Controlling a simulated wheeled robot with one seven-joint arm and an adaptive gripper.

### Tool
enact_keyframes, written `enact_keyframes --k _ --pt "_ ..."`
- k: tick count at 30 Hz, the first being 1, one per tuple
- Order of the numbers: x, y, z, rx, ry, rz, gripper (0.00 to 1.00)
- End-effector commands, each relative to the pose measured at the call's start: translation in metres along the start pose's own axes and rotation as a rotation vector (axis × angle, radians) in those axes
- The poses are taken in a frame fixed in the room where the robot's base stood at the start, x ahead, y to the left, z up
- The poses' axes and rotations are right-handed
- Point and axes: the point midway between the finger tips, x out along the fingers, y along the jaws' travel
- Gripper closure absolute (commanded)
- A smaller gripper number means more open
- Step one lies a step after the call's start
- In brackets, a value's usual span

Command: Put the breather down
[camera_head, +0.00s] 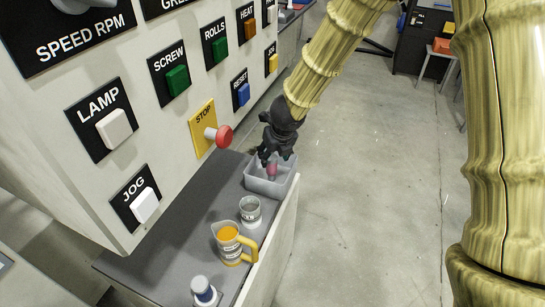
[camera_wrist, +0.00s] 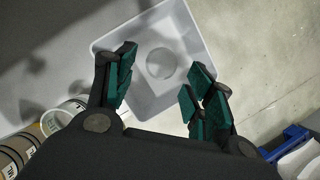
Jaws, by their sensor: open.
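My gripper (camera_head: 276,158) is over a pale grey open bin (camera_head: 282,187) on the grey ledge below the control panel. In the wrist view my gripper (camera_wrist: 164,66) has its green-padded fingers spread wide, with the bin (camera_wrist: 180,20) beneath them. A small pinkish-red thing (camera_head: 271,170), which may be the breather, shows just under the fingers in the head view. In the wrist view a pale round shape (camera_wrist: 161,63) lies between the fingers, apart from both. I cannot tell for certain whether either is the breather.
The red STOP button (camera_head: 220,136) juts out left of my gripper. The concrete floor (camera_head: 375,190) at right is clear.

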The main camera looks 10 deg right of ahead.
Motion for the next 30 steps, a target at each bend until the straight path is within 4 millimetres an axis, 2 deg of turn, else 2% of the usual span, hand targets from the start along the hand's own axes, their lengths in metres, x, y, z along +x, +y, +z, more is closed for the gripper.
enact_keyframes --k 1,6,12,30 --pt "-0.014 0.0 0.001 0.002 0.0 0.001 0.46" --pt "-0.041 0.0 0.001 0.0 0.0 0.0 0.46" --pt "-0.059 0.0 0.0 0.001 0.0 0.001 0.46" --pt "-0.064 0.0 -0.001 0.0 0.001 0.0 0.46"
